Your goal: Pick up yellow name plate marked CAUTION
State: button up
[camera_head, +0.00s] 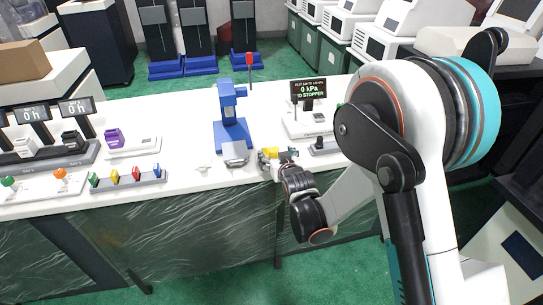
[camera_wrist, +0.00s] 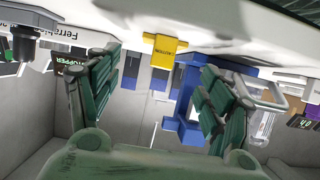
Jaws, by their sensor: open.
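The yellow name plate (camera_wrist: 160,50) shows in the wrist view, which looks upside down, with small dark lettering on its face. It stands at the white counter's edge, between and beyond the green fingers of my gripper (camera_wrist: 160,64). In the head view the yellow plate (camera_head: 269,152) is a small patch at my gripper (camera_head: 279,157), partly hidden by it. My gripper is open, with a finger on either side of the plate's line in the wrist view. Nothing is held. Whether a finger touches the plate I cannot tell.
A blue press-like stand (camera_head: 231,122) is close behind and left of my gripper. A rack with coloured pieces (camera_head: 128,180) is at left. The white counter (camera_head: 185,128) has clear room left of the stand.

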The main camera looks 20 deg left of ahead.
aim_at(274, 154)
jog(key=b+x, duration=0.2)
jog(key=x, duration=0.2)
jog(key=shift+w+a+f, duration=0.15)
jog(key=shift+a+f, duration=0.05)
jog(key=shift+w+a, duration=0.15)
jog(key=shift+w, duration=0.1)
jog(key=c, duration=1.1)
